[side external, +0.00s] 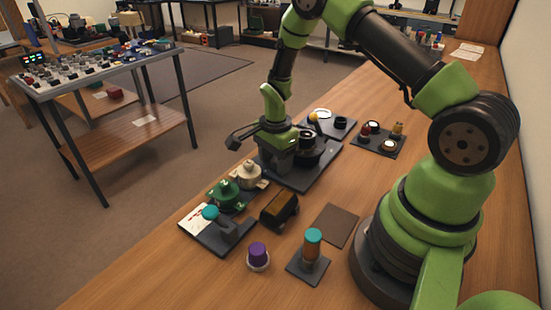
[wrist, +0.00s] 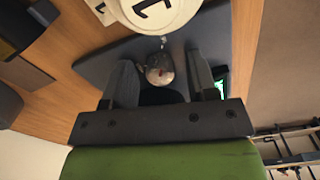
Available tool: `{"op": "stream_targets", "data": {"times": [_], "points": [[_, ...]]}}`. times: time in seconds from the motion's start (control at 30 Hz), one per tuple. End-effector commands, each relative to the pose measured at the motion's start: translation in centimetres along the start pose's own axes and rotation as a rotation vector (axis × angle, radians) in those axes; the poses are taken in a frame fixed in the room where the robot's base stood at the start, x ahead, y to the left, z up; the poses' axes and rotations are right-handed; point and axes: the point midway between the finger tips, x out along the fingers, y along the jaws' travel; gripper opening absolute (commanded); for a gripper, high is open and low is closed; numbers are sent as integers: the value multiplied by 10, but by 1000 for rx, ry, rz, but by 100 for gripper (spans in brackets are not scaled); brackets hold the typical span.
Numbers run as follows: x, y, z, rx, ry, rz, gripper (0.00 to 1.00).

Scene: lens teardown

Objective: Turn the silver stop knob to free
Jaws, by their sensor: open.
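The silver stop knob (wrist: 160,68) shows in the wrist view as a small round shiny cap with a reddish mark. It lies between the two fingers of my gripper (wrist: 161,76), with visible gaps on both sides. The gripper is open; whether a finger touches the knob cannot be told. In the side view my gripper (side external: 275,158) is low at the left end of the dark base plate (side external: 312,181), which bears a black round part (side external: 308,157). The knob is not distinguishable there. The knob's free mark cannot be read.
A cream round part marked 1 (wrist: 156,8) sits close beside the knob. Cream (side external: 248,175) and green (side external: 226,197) flanged parts stand left of the plate. A black block (side external: 280,210), purple-capped part (side external: 258,256) and teal-topped tool (side external: 313,245) stand nearer. A brown mat (side external: 335,225) is bare.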

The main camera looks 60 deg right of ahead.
Motion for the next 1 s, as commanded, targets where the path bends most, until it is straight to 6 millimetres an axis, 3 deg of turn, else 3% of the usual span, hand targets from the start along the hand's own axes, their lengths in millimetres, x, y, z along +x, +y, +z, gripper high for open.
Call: {"op": "stream_targets", "data": {"times": [0.1,0.3,0.33,0.47,0.8,1.0], "points": [[0,0,0,0,0,0,53],[0,0,0,0,0,0,7],[0,0,0,0,0,0,3],[0,0,0,-15,0,0,3],[0,0,0,-352,2,0,4],[-1,0,0,-419,2,0,4]]}}
